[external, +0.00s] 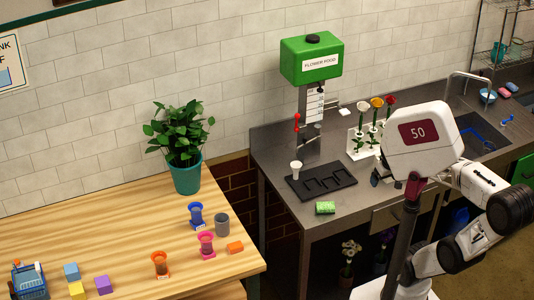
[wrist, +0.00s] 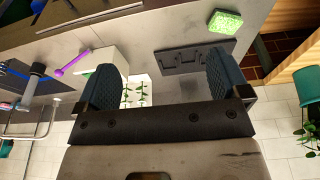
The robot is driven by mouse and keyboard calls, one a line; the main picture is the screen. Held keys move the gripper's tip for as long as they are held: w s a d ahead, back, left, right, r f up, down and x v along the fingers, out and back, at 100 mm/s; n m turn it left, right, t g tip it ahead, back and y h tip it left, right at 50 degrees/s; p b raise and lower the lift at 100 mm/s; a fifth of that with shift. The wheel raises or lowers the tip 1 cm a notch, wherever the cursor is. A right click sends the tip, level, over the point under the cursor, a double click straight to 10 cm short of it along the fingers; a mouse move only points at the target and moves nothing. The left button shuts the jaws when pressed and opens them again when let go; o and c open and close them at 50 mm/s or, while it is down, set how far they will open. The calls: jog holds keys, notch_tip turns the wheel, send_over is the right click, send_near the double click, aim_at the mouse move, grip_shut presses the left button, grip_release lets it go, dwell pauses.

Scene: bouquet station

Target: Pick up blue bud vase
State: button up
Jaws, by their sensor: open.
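The blue bud vase (external: 196,214) stands upright on the wooden table, near its right end, on a small base with a pale label. A pink vase (external: 206,244) and an orange vase (external: 160,264) of similar shape stand in front of it. The blue vase does not show in the wrist view. My gripper (wrist: 161,68) is open with nothing between its dark fingers. It is over the grey counter, well to the right of the vase; in the external view my arm mostly hides it.
A potted plant (external: 187,178) stands behind. The counter holds a dispenser (external: 311,62), black tray (external: 335,183), green sponge (external: 325,208) and flower rack (external: 354,146).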

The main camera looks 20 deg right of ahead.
jog(key=c, duration=0.3)
jog(key=w+a+r+n, duration=0.2)
jog(key=w+a, duration=0.4)
jog(key=w, duration=0.2)
jog(key=w+a+r+n, duration=0.3)
jog(key=w+a, duration=0.3)
jog(key=w, duration=0.2)
jog(key=w+a+n+g, duration=0.25)
jog(key=w+a, duration=0.75)
jog(key=a, duration=0.6)
jog(key=w+a+f+n, duration=0.1)
jog(key=a+f, duration=0.3)
jog(key=a, duration=0.9)
jog(key=w+a+f+n, duration=0.1)
jog(key=a+f+n, duration=0.3)
jog(key=a, duration=1)
jog(key=w+a+f+n, duration=0.1)
jog(key=a+f+n, duration=0.2)
jog(key=a, duration=1)
notch_tip(320, 180, down, 2)
jog(key=shift+w+a+f, duration=0.2)
jog(key=shift+f, duration=0.1)
